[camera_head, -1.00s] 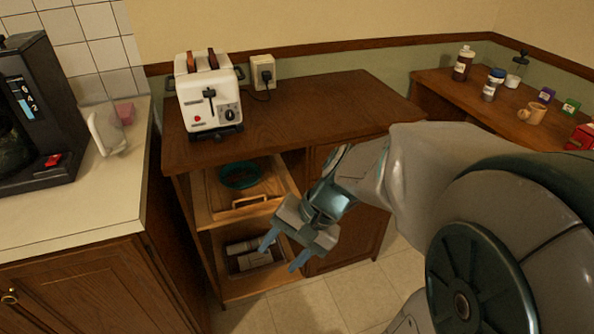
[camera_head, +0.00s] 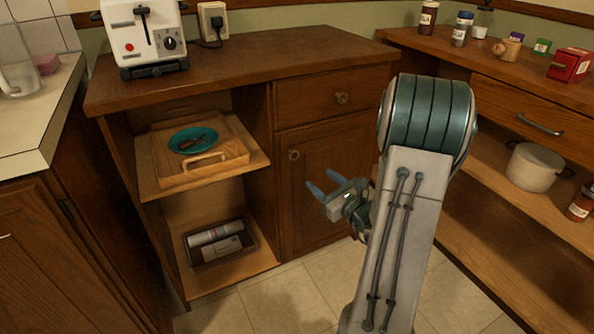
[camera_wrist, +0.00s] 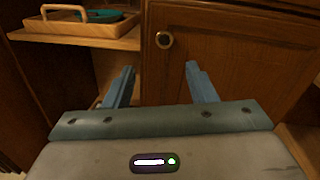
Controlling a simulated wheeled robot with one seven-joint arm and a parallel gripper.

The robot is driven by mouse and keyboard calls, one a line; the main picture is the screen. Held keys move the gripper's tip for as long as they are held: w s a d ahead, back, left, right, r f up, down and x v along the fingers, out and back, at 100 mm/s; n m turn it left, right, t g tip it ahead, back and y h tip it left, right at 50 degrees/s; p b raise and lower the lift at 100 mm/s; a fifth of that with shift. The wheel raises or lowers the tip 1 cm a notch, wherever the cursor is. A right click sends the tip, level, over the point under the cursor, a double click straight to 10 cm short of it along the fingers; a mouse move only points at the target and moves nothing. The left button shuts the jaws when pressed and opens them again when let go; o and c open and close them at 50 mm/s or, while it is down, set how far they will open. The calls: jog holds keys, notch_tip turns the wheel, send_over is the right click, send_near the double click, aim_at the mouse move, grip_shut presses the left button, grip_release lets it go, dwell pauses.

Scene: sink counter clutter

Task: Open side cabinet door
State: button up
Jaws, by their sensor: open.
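The side cabinet door (camera_head: 322,186) is a brown wooden panel below a drawer, and it is shut. Its round knob (camera_head: 294,155) sits near the upper left corner of the door. The knob also shows in the wrist view (camera_wrist: 164,40), above and between my fingertips. My gripper (camera_head: 322,187) is open and empty in front of the door, below the knob and apart from it. Its two blue fingers (camera_wrist: 160,78) point toward the door in the wrist view.
Left of the door, open shelves hold a wooden tray (camera_head: 240,152) with a teal plate (camera_head: 180,140) and a dark bin (camera_head: 254,238). A toaster (camera_head: 150,40) stands on top. A shelf unit with a white pot (camera_head: 535,168) stands right. Tiled floor (camera_head: 290,300) is clear.

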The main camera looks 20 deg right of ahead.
aim_at(295, 156)
jog(key=w+b, duration=0.1)
jog(key=w, duration=0.3)
jog(key=w+a+b, duration=0.1)
jog(key=w, duration=0.4)
jog(key=w+b, duration=0.1)
jog(key=w, duration=0.3)
jog(key=shift+w+a+f, duration=0.15)
jog(key=shift+w+a, duration=0.05)
jog(key=shift+w, duration=0.15)
jog(key=shift+c, duration=0.3)
grip_shut()
jog(key=shift+s, duration=0.1)
jog(key=shift+s, duration=0.1)
